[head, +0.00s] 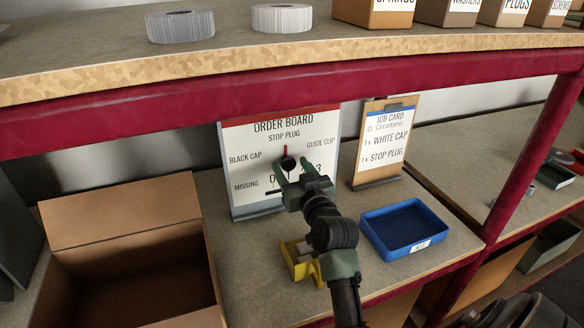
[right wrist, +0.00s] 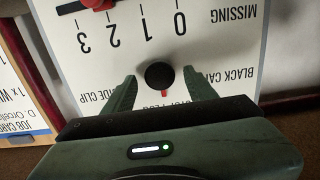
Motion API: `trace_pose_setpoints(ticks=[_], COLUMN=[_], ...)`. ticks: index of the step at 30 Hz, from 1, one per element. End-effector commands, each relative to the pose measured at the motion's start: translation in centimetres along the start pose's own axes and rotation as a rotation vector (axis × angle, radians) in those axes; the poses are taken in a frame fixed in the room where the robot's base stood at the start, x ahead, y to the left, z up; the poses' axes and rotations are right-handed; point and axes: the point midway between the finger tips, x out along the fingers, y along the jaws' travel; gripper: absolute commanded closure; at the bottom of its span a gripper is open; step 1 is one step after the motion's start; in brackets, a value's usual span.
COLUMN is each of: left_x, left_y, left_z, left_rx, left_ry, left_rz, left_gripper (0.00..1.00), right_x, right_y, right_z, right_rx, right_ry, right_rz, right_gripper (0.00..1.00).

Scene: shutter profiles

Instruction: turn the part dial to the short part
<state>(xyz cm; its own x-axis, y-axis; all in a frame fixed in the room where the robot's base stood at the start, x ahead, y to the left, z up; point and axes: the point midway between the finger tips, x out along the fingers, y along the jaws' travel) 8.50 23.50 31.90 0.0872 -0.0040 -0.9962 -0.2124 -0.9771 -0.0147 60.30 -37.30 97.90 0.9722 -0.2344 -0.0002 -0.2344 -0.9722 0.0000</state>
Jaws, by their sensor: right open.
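The order board (head: 240,135) stands upright on the bench, with STOP PLUG at top, BLACK CAP left and GUIDE CLIP right. Its part dial (head: 288,163) is a round black knob with a red pointer, which points up towards STOP PLUG. In the right wrist view the board appears upside down; the dial (right wrist: 160,75) has its red mark towards the partly hidden top label. My right gripper (right wrist: 160,82) is open, one finger on each side of the knob, contact unclear. It also shows in the head view (head: 294,174). My left gripper is not in view.
A job card (head: 385,140) on a clipboard lists white cap and stop plug. A blue tray (head: 405,228) looks empty. A yellow bin (head: 298,266) sits below my right arm. An open cardboard box (head: 120,215) is at left. A red slider (right wrist: 97,4) lies near 2 and 3.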

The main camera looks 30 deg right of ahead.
Motion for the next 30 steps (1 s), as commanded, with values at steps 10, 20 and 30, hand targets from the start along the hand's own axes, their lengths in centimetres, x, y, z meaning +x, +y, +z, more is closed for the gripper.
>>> trace_pose_setpoints(ticks=[10, 20, 30], left_x=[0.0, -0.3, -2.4], left_y=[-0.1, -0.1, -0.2], left_z=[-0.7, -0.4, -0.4], left_rx=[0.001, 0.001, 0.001], left_ry=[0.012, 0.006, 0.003], left_rz=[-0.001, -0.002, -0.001], left_gripper=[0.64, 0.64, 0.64], right_x=[0.0, 0.0, 0.0], right_y=[0.0, 0.0, 0.1], right_z=[0.0, -0.1, -0.3], right_rx=[0.000, 0.022, 0.210], right_ry=[0.000, -0.001, -0.003], right_rz=[0.000, 0.000, 0.000], right_gripper=[0.82, 1.00, 1.00])
